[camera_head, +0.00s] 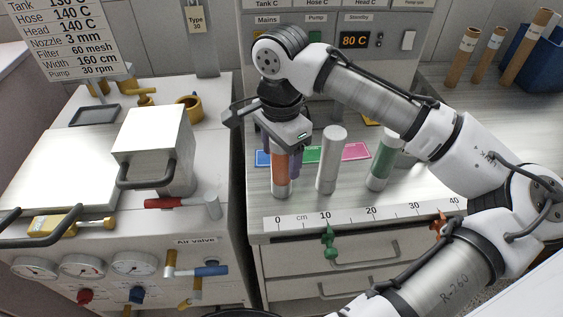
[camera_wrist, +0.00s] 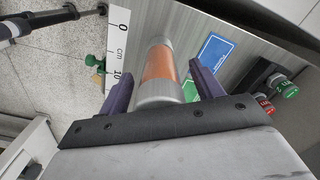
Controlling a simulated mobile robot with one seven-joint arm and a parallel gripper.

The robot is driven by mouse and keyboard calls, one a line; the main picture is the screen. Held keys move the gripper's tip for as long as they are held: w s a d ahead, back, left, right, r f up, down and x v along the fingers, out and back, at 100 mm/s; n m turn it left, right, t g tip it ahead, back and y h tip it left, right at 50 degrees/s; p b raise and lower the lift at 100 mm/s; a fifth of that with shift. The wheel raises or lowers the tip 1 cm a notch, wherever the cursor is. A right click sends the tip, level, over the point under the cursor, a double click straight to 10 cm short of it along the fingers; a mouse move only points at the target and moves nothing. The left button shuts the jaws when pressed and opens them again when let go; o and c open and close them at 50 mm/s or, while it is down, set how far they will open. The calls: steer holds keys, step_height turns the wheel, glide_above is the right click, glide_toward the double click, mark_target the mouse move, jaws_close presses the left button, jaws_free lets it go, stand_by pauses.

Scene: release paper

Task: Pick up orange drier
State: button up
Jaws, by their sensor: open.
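The orange drier (camera_head: 281,172) is an upright cylinder with an orange band and pale metal ends, standing on the bench at the left of a row. My gripper (camera_head: 281,165) is above and around it, pointing down, with a purple finger on either side. In the wrist view the orange drier (camera_wrist: 160,68) lies between the two open fingers of my gripper (camera_wrist: 159,92), with a visible gap to each. Its upper end is nearest the palm. I cannot tell whether the palm touches it.
A plain grey cylinder (camera_head: 331,160) and a green-banded cylinder (camera_head: 383,162) stand to the right. A ruler strip (camera_head: 370,213) runs along the bench front. Blue, green and pink labels lie behind. A metal box (camera_head: 153,150) and red-handled hammer (camera_head: 185,204) are on the left unit.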

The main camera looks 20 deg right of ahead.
steer(key=c, duration=1.2)
